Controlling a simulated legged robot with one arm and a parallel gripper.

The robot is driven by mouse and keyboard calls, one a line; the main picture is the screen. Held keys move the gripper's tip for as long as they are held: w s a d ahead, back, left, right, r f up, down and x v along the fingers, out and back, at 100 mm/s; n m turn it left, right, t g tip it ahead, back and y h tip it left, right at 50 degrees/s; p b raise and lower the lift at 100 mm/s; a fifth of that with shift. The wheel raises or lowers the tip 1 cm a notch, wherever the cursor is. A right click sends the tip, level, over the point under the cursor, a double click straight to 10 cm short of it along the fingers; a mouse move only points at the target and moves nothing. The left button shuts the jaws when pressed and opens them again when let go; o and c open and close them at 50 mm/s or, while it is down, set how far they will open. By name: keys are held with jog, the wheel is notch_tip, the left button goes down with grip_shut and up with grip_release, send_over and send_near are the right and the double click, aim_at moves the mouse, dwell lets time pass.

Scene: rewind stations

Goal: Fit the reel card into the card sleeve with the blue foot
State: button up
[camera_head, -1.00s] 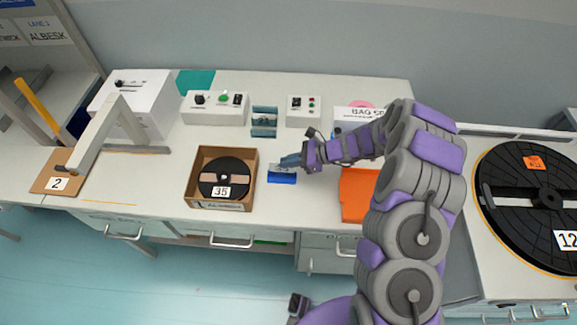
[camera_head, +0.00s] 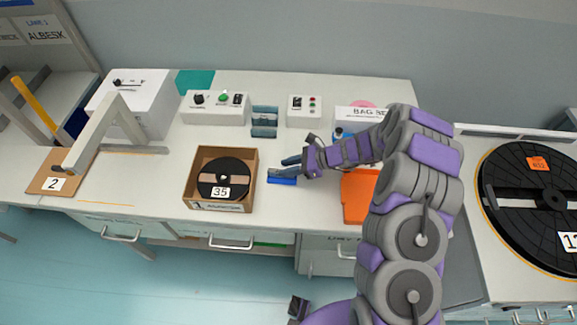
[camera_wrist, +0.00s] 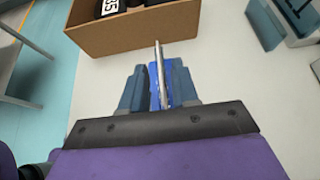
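A thin pale card (camera_wrist: 161,72), seen edge-on in the wrist view, stands upright between my gripper's fingers. The blue foot (camera_head: 282,181) lies on the bench right of the cardboard box; its blue also shows around the card in the wrist view (camera_wrist: 154,88). The card appears to stand in the sleeve at the foot, but its lower end and how deep it sits are hidden. My gripper (camera_head: 283,166) is low over the foot. Its two blue-grey fingers (camera_wrist: 158,88) are apart, one each side of the card, with a narrow gap visible on the left.
A cardboard box (camera_head: 221,205) with a black reel marked 35 (camera_head: 235,178) stands just left. A blue-grey stand (camera_head: 264,121) and control boxes (camera_head: 217,108) are behind. An orange tray (camera_head: 356,197) lies right, under my arm. Bench is clear in front of the blue foot.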

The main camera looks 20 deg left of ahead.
jog(key=p+v, duration=0.2)
jog(key=v, duration=0.9)
jog(key=shift+d, duration=0.4)
jog(key=shift+r, duration=0.1)
jog(key=s+d+r+n+g+h, duration=0.1)
jog(key=s+d+r+n+h, duration=0.1)
jog(key=s+r+n, duration=0.45)
jog(key=s+d+r+n+g+h, duration=0.1)
jog(key=s+d+r+n+h, duration=0.15)
jog(key=s+r, duration=0.7)
jog(key=s+d+r+n+t+h, duration=0.1)
jog(key=s+d+r+n+h, duration=0.2)
jog(key=s+d, duration=0.5)
jog(key=s+d+r+n+t+h, duration=0.2)
jog(key=s+d+r+n+h, duration=0.1)
jog(key=s+d, duration=0.5)
jog(key=s+h, duration=0.1)
jog(key=s, duration=0.2)
jog(key=shift+s, duration=0.4)
jog(key=shift+a+n, duration=0.1)
jog(key=shift+n, duration=0.2)
